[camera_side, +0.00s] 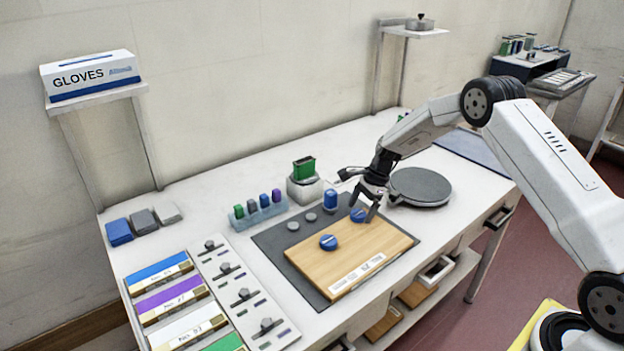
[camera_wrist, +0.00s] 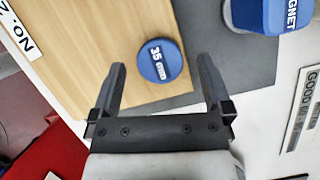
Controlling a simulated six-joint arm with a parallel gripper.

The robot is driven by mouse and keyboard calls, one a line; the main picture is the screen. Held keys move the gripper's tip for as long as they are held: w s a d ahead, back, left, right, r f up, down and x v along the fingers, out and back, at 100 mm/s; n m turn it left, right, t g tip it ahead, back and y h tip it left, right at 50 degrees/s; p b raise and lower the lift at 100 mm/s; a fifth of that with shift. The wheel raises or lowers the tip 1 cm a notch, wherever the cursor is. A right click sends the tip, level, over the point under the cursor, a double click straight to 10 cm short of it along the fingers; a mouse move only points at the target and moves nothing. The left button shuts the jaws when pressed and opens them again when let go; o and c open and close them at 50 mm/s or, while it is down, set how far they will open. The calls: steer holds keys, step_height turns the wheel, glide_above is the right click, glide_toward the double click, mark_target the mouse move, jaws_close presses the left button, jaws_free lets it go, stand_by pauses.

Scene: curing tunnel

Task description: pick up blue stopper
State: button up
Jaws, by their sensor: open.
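A round blue stopper (camera_wrist: 160,60) marked 35 lies near the edge of a wooden board (camera_wrist: 100,45) in the wrist view. My gripper (camera_wrist: 163,72) is open, with one finger to each side of the stopper in that picture; I cannot tell the height gap. In the side view the same stopper (camera_side: 357,215) is partly hidden by my gripper (camera_side: 368,212), which is over the board's far corner. A second round blue piece (camera_side: 328,242) lies on the board, nearer the camera. Nothing is in my jaws.
A blue cylinder labelled MAGNET (camera_wrist: 264,14) stands close by on the dark mat (camera_side: 270,237). A rack of coloured pieces (camera_side: 257,212) and a white block with a green part (camera_side: 305,187) stand behind. A round grey plate (camera_side: 420,186) is to the right.

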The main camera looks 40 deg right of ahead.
steer(key=shift+x, duration=0.8)
steer(key=shift+s+a+f, duration=0.1)
steer(key=c, duration=1.3)
